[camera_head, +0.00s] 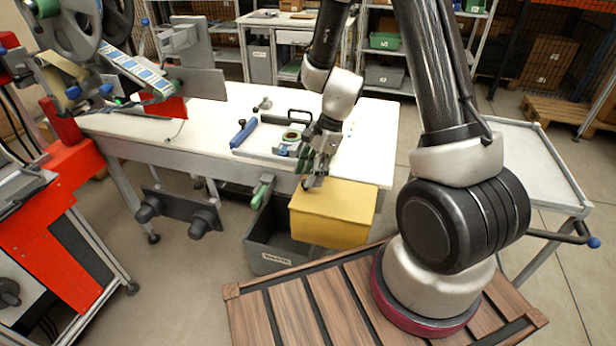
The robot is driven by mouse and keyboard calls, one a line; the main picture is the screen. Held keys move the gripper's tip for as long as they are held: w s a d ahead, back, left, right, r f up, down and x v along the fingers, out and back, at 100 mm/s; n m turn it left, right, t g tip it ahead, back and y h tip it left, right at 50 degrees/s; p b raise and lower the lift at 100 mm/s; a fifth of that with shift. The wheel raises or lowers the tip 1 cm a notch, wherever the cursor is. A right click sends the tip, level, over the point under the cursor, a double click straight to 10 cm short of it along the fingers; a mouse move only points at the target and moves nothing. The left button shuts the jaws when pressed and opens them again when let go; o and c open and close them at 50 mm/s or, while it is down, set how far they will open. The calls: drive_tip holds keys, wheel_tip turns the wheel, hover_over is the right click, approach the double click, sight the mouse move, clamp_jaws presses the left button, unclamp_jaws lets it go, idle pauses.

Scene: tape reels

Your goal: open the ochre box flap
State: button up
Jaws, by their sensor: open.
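The ochre box (332,232) is at the front edge of the white-topped table, right of centre in the camera_head view. Its lighter upper face (345,200) looks flat and closed; I cannot make out a separate flap edge or handle. My gripper (312,183) points down at the back left corner of this upper face. Its fingers are open with nothing visible between them. They look close to the box, but I cannot tell whether they touch it. The gripper covers part of that corner.
A dark grey bin (268,262) with a label stands on the floor left of and below the box. The table (215,118) holds a tray with a green-ringed reel and a blue tool (243,133). A grey cart (535,160) stands at right.

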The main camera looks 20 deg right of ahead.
drive_tip(key=shift+x, duration=0.75)
clamp_jaws()
